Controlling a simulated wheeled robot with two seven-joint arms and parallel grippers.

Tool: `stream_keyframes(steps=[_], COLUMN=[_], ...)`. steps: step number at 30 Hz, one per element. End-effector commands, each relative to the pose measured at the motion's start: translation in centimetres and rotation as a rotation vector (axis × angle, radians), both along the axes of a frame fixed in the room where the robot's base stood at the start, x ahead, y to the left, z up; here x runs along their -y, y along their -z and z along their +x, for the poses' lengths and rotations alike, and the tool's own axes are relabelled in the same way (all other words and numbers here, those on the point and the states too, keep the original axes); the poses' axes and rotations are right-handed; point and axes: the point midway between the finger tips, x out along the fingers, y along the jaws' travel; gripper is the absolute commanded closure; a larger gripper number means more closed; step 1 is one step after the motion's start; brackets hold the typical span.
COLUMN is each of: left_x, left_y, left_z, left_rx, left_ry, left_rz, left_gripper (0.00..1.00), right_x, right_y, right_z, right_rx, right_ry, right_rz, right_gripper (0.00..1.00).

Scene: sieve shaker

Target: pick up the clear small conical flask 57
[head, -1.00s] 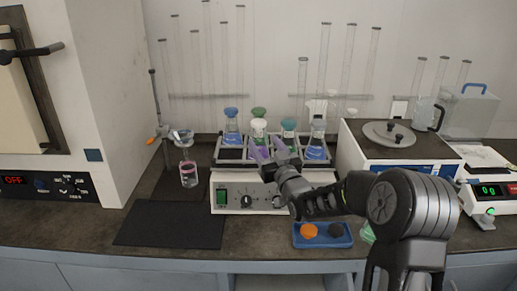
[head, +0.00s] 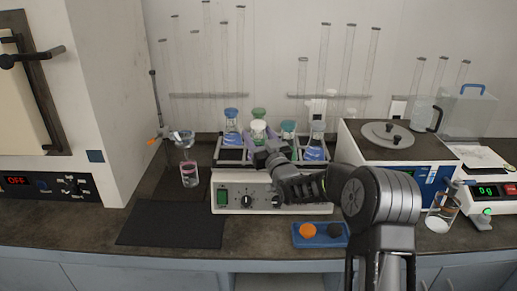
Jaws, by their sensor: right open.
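Several capped conical flasks stand in the tray (head: 222,157) on top of the shaker. No number is readable, so I cannot tell for sure which is 57. A small white-capped clear flask (head: 258,128) stands near the tray's middle. My gripper hides the lower part of the flask. My left gripper is not in view.
Close by are a blue-capped flask (head: 231,122), a green-capped flask (head: 258,113) behind, and a teal-capped flask (head: 288,129). A blue tray (head: 312,243) with an orange and a dark piece lies in front. A beaker (head: 438,220) stands at right; the black mat (head: 172,224) is bare.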

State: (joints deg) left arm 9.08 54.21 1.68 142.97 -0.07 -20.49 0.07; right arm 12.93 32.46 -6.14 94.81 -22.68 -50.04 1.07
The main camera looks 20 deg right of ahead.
Motion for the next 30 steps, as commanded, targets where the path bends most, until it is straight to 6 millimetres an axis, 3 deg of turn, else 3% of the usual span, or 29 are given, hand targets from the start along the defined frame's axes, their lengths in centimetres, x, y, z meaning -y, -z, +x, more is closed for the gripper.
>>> stream_keyframes(steps=[13, 30], left_x=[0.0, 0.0], left_y=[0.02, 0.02], left_z=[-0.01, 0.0], left_rx=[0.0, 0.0], left_ry=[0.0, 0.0], left_rz=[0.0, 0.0], left_gripper=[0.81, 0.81], right_x=[0.01, 0.01], right_y=[-0.03, -0.02], right_z=[-0.03, -0.04], right_rx=[0.001, 0.001], right_ry=[0.0, 0.0], right_rz=[0.0, 0.0], right_gripper=[0.4, 0.87])
